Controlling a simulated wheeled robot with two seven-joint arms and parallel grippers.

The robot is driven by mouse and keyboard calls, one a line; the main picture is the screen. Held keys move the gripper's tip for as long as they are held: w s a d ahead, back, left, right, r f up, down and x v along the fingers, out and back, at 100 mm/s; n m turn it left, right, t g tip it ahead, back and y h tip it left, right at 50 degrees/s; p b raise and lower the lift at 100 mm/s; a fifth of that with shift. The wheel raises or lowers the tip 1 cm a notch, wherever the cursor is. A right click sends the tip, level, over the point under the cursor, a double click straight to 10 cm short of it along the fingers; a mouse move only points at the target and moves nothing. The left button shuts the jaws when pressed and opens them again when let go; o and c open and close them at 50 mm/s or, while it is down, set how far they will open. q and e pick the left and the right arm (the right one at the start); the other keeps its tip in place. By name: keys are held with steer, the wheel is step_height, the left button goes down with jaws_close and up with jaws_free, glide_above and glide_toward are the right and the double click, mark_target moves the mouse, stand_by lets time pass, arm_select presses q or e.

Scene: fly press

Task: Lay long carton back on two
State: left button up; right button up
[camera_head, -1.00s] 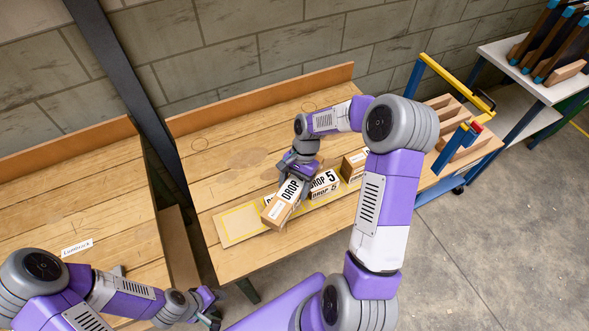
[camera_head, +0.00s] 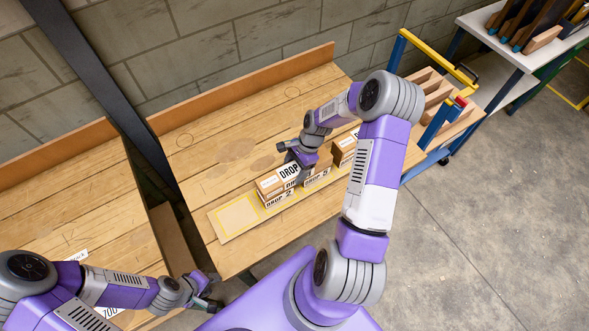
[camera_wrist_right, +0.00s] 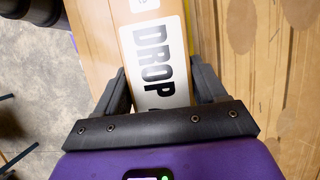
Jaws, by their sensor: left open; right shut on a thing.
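The long carton (camera_head: 268,184), brown with a white DROP label, lies lengthwise above two cartons. Those are the DROP 2 carton (camera_head: 279,199) and the DROP 5 carton (camera_head: 317,179), side by side on a pale board (camera_head: 235,218). I cannot tell whether the long carton touches them. My right gripper (camera_head: 300,168) is shut on its right part. My left gripper (camera_head: 213,291) is open and empty, low at the left, away from the cartons.
Another carton (camera_head: 342,152) stands just right of the row, partly behind my right arm. The board's left end has a bare yellow-outlined square. The wooden table (camera_head: 205,160) is clear behind the row. A blue-and-yellow-framed cart (camera_head: 430,110) stands at the right.

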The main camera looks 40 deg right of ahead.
steer(key=shift+w+f, duration=0.1)
steer(key=shift+f, duration=0.2)
steer(key=shift+f, duration=0.15)
steer(key=o, duration=1.6)
steer(key=shift+o, duration=0.2)
steer(key=shift+r, duration=0.2)
steer(key=v, duration=1.2)
steer(key=shift+p, duration=0.35)
